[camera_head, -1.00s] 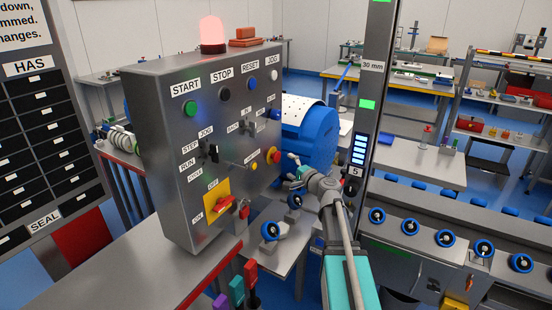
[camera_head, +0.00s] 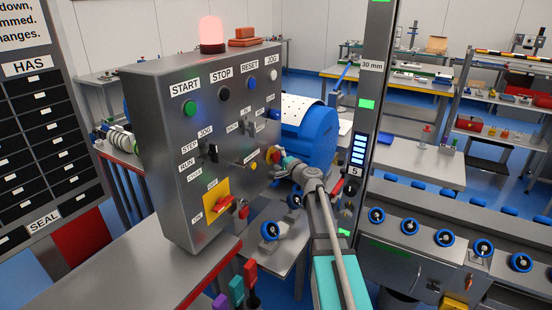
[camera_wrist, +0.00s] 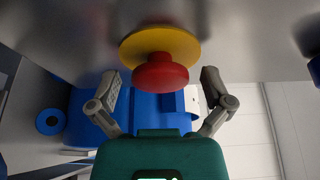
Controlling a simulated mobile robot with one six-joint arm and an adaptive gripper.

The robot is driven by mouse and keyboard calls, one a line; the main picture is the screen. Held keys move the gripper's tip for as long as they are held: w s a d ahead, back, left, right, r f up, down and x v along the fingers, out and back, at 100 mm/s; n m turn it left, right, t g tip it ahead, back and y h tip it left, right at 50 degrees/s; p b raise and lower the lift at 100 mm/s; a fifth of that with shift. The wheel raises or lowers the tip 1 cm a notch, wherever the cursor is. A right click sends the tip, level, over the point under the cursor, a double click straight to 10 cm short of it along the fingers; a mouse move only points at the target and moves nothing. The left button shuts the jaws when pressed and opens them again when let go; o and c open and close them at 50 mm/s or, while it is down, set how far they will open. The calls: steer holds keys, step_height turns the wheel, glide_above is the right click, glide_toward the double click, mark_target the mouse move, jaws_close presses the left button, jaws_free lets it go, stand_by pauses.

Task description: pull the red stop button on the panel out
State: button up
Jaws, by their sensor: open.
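The red stop button (camera_wrist: 160,76) is a round mushroom head in front of a yellow disc (camera_wrist: 160,44) on the grey panel (camera_head: 165,130). In the head view my gripper (camera_head: 277,165) is at the panel's right part and largely hides the button. In the wrist view my gripper (camera_wrist: 160,80) is open, with one finger to the left of the red head and one to the right. Gaps show between both fingers and the button, so nothing is held.
A blue drum (camera_head: 312,140) stands behind the gripper. A grey column (camera_head: 371,100) rises to the right.

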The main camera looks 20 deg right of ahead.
steer(key=shift+w, duration=0.1)
steer(key=shift+c, duration=0.3)
steer(key=c, duration=1.3)
steer(key=shift+o, duration=0.2)
steer(key=shift+s+d, duration=0.6)
steer(key=shift+s, duration=0.1)
steer(key=o, duration=1.3)
steer(key=shift+d, duration=0.1)
steer(key=shift+w+a, duration=0.1)
steer(key=shift+a, duration=0.1)
